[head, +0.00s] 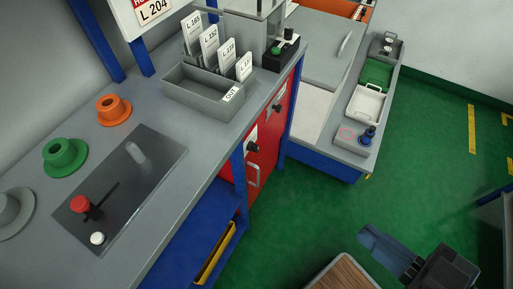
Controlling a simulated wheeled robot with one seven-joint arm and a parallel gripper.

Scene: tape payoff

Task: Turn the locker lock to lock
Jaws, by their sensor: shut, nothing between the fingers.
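The red locker (268,150) is set under the grey bench, its front seen at a steep angle. A black knob (252,148) stands out from its front beside a pale label, and a second black knob (277,107) is farther back and higher. I cannot tell from here which knob is the lock or how it is turned. A pale bar handle (254,176) is below the nearer knob. My gripper (369,238) is at the lower right over the green floor, shut and empty, well apart from the locker.
The bench carries a grey box (203,97) of label cards, orange (113,109) and green (64,157) spools, and a dark panel (125,185) with a red-knobbed lever. A lower unit with trays (366,103) stands behind the locker. Green floor (300,215) is clear between locker and gripper.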

